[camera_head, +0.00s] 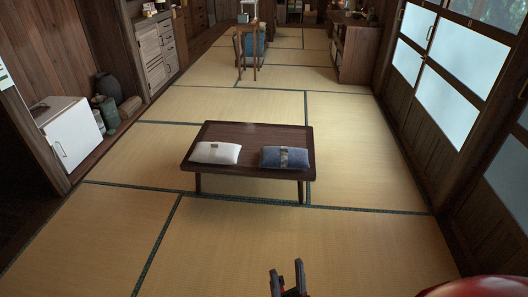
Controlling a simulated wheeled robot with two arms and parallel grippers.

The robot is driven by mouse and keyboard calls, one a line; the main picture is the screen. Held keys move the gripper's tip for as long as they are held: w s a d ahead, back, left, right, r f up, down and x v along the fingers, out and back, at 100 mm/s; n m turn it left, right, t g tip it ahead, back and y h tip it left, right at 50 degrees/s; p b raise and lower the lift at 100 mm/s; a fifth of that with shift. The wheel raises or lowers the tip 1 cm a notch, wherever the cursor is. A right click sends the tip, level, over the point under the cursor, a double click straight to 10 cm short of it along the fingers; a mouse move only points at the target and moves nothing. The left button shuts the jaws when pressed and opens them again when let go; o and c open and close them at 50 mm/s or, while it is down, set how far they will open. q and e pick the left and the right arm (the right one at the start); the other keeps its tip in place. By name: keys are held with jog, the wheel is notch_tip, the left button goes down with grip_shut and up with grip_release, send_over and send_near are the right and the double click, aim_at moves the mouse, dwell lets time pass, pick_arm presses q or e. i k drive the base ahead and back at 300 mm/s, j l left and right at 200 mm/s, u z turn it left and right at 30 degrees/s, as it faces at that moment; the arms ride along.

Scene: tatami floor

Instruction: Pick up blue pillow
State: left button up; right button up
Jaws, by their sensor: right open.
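The blue pillow (284,158) lies flat on the right front part of a low dark wooden table (250,134). It has a greyish band across its middle. A white pillow (215,153) lies to its left on the same table, with a gap between them. My right gripper (287,272) shows at the bottom edge of the head view, well in front of the table and apart from the pillow. Its two fingers point up and are open, with nothing between them. My left gripper is not in view.
Tatami floor is clear around the table. A white cabinet (73,132) and jars (106,110) stand along the left wall. A wooden chair (247,52) stands behind the table. Sliding windowed doors (450,85) line the right side. A red rounded part shows at bottom right.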

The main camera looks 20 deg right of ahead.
aim_at(272, 157)
jog(key=z, duration=0.8)
jog(key=i, duration=1)
jog(key=i+j+z, duration=0.1)
jog(key=i, duration=0.95)
jog(key=i+j, duration=0.15)
jog(key=i, duration=0.85)
